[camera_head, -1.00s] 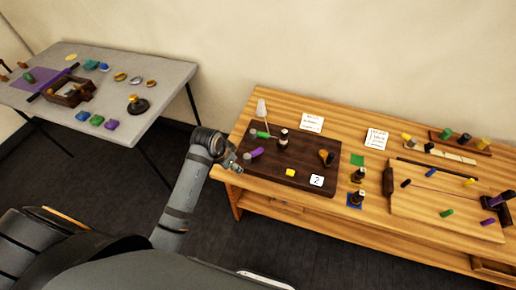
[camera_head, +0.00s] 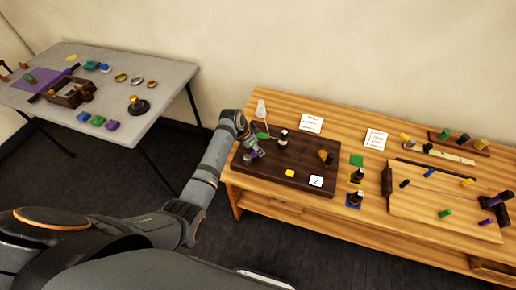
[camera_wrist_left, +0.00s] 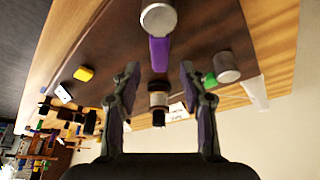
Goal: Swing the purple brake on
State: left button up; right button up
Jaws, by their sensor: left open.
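The purple brake (camera_wrist_left: 159,53) is a short purple lever joined to a grey metal post (camera_wrist_left: 158,17) on the dark wooden board (camera_wrist_left: 205,25). In the head view the purple brake (camera_head: 258,154) is partly hidden by my left gripper (camera_head: 251,148). In the left wrist view my left gripper (camera_wrist_left: 159,73) is open, with one finger on each side of the lever's free end. Gaps show between the fingers and the lever, and nothing is held. My right gripper is not in view.
A green lever (camera_wrist_left: 210,79) on its own grey post (camera_wrist_left: 228,68) lies close to one finger. A dark peg with a pale top (camera_wrist_left: 158,97) stands beyond the fingers. A yellow block (camera_head: 290,173) sits on the board's front part. A white cone (camera_head: 261,109) stands behind.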

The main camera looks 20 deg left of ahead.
pick_arm(q)
jog(key=shift+x, duration=1.1)
jog(key=shift+c, duration=0.5)
grip_shut()
